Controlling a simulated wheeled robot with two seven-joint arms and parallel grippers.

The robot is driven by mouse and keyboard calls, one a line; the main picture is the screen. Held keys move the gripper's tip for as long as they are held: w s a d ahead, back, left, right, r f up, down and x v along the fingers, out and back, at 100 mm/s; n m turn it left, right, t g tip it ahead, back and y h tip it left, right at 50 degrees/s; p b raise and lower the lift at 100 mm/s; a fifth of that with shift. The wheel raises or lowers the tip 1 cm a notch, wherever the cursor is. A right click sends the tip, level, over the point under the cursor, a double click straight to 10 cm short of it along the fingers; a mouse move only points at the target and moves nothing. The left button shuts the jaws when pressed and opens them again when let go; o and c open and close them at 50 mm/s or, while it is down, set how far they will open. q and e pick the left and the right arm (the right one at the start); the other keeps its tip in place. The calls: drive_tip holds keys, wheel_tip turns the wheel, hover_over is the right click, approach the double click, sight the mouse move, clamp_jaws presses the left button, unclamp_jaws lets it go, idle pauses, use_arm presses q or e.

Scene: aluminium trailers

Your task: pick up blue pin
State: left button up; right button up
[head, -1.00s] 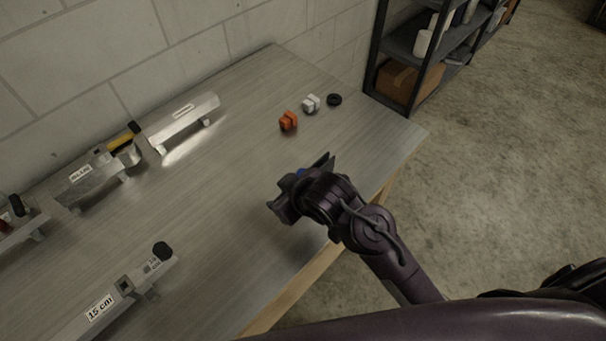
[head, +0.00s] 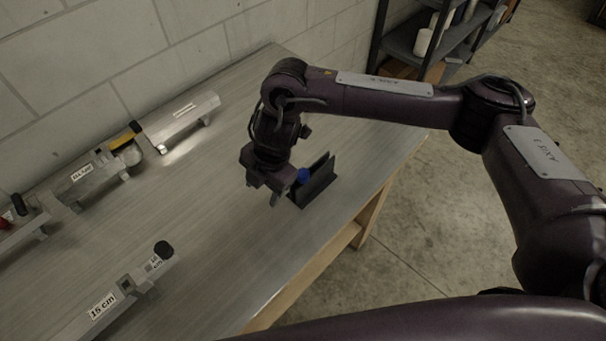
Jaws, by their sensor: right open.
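The blue pin (head: 303,175) is small and shows at the near end of a dark angled holder (head: 319,181) on the table, close to its right edge. Part of the pin is hidden by my gripper and the holder. My right gripper (head: 264,190) is open, points down and hangs just left of the pin. I see nothing between its fingers. I cannot tell whether it touches the holder. My left gripper is not in view.
The grey table (head: 215,235) is bare in the middle. Metal trailers stand on the left: one marked 15 cm (head: 100,305), another by the wall (head: 180,122). A dark shelf (head: 405,45) stands behind my right arm.

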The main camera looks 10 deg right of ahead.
sight(303, 172)
drive_tip(key=w+d+r, duration=0.1)
drive_tip(key=d, duration=0.2)
drive_tip(key=w+d+h, duration=0.1)
drive_tip(key=d, duration=0.1)
drive_tip(key=w+d+r+m+h, duration=0.1)
drive_tip(key=d, duration=0.2)
drive_tip(key=shift+d+r, duration=0.3)
drive_tip(key=shift+r, duration=0.05)
drive_tip(key=shift+d+f+h, duration=0.1)
drive_tip(key=shift+d+h, duration=0.15)
drive_tip(key=shift+h, duration=0.05)
wheel_tip(303, 172, down, 3)
drive_tip(key=shift+r, duration=0.2)
drive_tip(key=f, duration=0.1)
drive_tip(key=f+p, duration=0.1)
drive_tip(key=f, duration=0.2)
drive_tip(key=shift+w+d, duration=0.1)
drive_tip(key=shift+d, duration=0.15)
drive_tip(key=shift+f, duration=0.4)
drive_tip(key=shift+c, duration=0.4)
drive_tip(key=c, duration=1)
